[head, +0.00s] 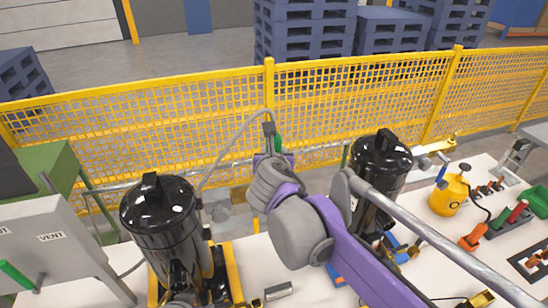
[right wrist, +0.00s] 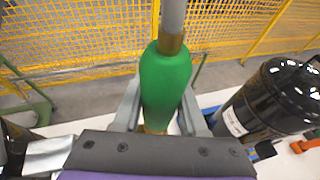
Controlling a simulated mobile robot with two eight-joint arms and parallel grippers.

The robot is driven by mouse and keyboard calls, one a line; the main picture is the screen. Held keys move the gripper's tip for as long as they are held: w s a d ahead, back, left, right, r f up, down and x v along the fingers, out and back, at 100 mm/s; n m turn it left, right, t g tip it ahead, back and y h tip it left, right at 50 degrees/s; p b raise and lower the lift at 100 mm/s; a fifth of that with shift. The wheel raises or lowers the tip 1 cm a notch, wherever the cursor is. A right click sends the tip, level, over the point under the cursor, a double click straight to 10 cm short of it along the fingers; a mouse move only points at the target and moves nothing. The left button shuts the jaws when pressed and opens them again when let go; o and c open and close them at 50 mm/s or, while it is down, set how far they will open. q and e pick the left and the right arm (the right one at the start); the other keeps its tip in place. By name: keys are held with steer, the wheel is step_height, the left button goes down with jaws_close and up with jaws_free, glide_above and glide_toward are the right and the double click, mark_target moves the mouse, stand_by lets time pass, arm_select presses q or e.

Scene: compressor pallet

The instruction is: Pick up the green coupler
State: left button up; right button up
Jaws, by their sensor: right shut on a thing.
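The green coupler (right wrist: 166,85) stands roughly upright between the two fingers of my right gripper (right wrist: 160,112) in the right wrist view. The gripper is shut on it. A grey hose end with a brass-coloured collar (right wrist: 171,43) joins its top. In the head view my right gripper (head: 273,155) is in the middle, above the gap between two black tanks. Only a sliver of the green coupler (head: 278,143) shows there, and the rest is hidden by the gripper. My left gripper is not in view.
A black tank (head: 160,225) stands on the left and another black tank (head: 382,160) on the right. A grey hose (head: 228,148) arches leftward from the coupler. A yellow mesh fence (head: 175,120) runs behind. A grey VENT panel (head: 50,237) is at left; a yellow canister (head: 449,196) is at right.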

jaws_close()
